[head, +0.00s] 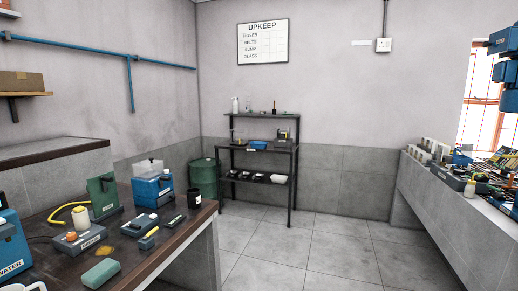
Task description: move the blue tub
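A small, shallow blue container (257,145), which looks like the blue tub, sits on the middle shelf of the dark metal rack (293,160) against the back wall. It is small and far off, so I cannot tell what is in it. Neither of my grippers is in view.
A bench (150,254) at the left holds a blue box-shaped device (153,190), a green device (102,198) and a dark cup (194,199). A green drum (204,179) stands beside the rack. A cluttered counter (440,194) runs along the right. The tiled floor (320,245) between is clear.

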